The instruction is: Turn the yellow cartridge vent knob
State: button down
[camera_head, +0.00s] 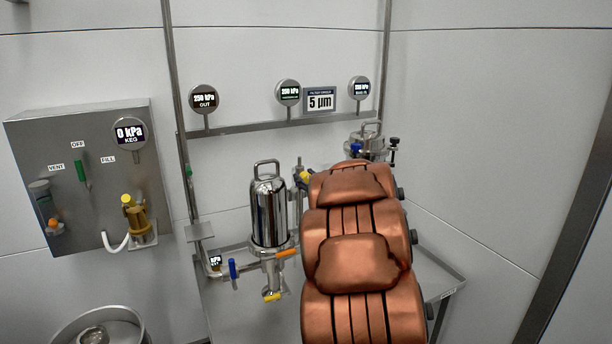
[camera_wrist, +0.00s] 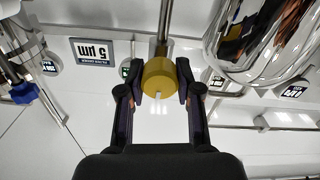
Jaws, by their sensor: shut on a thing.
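The yellow cartridge vent knob (camera_wrist: 158,77) shows in the wrist view as a round yellow cap at the end of a thin steel stem. My gripper (camera_wrist: 159,88) has one finger on each side of it and is shut on it. In the head view, a yellow piece (camera_head: 304,176) shows at the left edge of my copper-coloured arm, by the pipework. I cannot tell whether it is the same knob. My arm hides my gripper in the head view.
A polished steel filter housing (camera_head: 268,210) stands left of my arm, with a blue-handled valve (camera_head: 233,269) and an orange handle (camera_head: 288,252) below. A keg control panel (camera_head: 95,185) is on the left wall. A smaller vessel (camera_head: 367,143) stands behind my arm.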

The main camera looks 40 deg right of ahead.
jog(key=m+p, duration=0.1)
jog(key=p, duration=0.1)
jog(key=m+p, duration=0.1)
jog(key=p, duration=0.2)
jog(key=shift+r+m, duration=0.35)
jog(key=shift+m, duration=0.05)
jog(key=m+p, duration=0.1)
jog(key=p, duration=0.1)
jog(key=shift+m+p, duration=0.3)
jog(key=shift+m, duration=0.1)
jog(key=m+p, duration=0.2)
jog(key=shift+f+m+p, duration=0.15)
jog(key=shift+m+p, duration=0.15)
jog(key=shift+p, duration=0.05)
jog(key=shift+f+m+p, duration=0.2)
jog(key=shift+m+p, duration=0.85)
jog(key=shift+m, duration=0.45)
jog(key=c, duration=0.8)
grip_release()
jog(key=shift+o, duration=0.2)
jog(key=shift+s, duration=0.1)
